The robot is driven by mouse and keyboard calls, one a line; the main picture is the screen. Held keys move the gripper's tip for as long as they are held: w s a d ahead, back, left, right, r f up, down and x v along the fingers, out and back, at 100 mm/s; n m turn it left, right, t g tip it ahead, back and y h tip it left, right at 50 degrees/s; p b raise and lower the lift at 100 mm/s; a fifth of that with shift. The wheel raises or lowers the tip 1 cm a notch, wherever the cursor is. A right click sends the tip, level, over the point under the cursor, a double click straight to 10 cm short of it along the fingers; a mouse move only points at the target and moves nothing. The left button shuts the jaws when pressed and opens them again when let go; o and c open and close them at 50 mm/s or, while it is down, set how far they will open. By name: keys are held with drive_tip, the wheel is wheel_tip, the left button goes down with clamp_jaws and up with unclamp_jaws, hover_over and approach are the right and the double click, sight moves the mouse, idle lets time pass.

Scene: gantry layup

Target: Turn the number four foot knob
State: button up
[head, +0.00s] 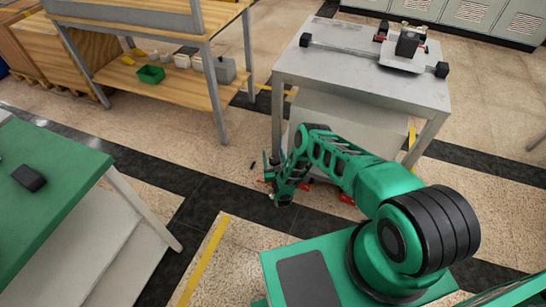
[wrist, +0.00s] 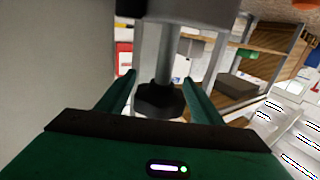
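A black lobed foot knob (wrist: 160,99) hangs at the lower end of a grey metal rod, upright in the middle of the wrist view. I see no number on it. The two green fingers of my gripper (wrist: 160,84) stand one on each side of the knob, apart, with a narrow gap seeming to show at each side. In the head view my gripper (head: 275,183) is low near the floor by the grey table (head: 365,88), close to its near left leg. The knob is not distinguishable there.
A wooden bench (head: 175,92) with a green bin (head: 151,74) on its lower shelf stands at the back left. A green-topped table (head: 55,190) is at the left. Small red parts (head: 346,198) show low under the grey table, beside my arm.

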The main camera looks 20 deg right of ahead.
sight(275, 165)
drive_tip(key=shift+s, duration=0.1)
drive_tip(key=s+a, duration=0.1)
drive_tip(key=s, duration=0.9)
drive_tip(key=shift+s, duration=0.25)
drive_tip(key=shift+a, duration=0.1)
